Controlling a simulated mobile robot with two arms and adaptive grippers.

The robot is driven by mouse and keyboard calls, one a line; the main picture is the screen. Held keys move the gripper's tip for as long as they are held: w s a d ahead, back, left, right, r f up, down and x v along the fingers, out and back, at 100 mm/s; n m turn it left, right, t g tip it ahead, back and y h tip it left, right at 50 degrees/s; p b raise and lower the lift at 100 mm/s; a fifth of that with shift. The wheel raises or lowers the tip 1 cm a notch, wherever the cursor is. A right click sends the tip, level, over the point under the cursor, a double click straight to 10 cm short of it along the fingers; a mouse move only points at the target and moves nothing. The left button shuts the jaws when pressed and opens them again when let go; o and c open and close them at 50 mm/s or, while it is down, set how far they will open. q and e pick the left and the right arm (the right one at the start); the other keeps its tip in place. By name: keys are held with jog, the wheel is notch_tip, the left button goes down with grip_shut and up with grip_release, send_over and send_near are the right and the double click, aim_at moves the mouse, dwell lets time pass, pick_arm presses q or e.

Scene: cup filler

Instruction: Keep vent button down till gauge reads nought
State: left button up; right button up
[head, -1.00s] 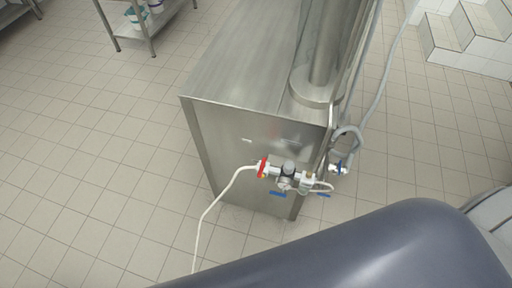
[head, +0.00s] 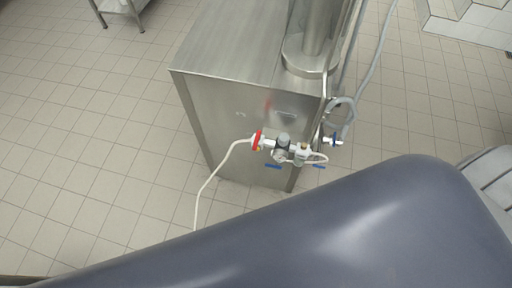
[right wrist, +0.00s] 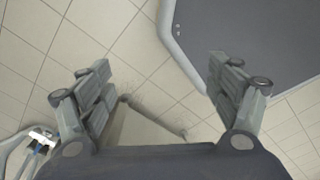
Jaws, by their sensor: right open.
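The gauge (head: 280,156) is a small round dial on the air-line assembly at the end of the steel cabinet (head: 238,128). It is too small to read. A red valve part (head: 257,141) is on the left of the assembly, and a dark knob (head: 283,139) is on top. A small brass-coloured part (head: 303,147) sits to the right; I cannot tell which part is the vent button. My right gripper (right wrist: 165,100) is open and empty in the right wrist view, above the floor. Neither gripper shows in the head view.
A pale hose (head: 208,183) runs from the red part down to the floor. Grey hoses (head: 340,112) hang at the cabinet's right side. White tiled steps (head: 470,30) are at the upper right.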

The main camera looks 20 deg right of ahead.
jog(key=shift+c, duration=0.5)
grip_shut()
dwell(1.0)
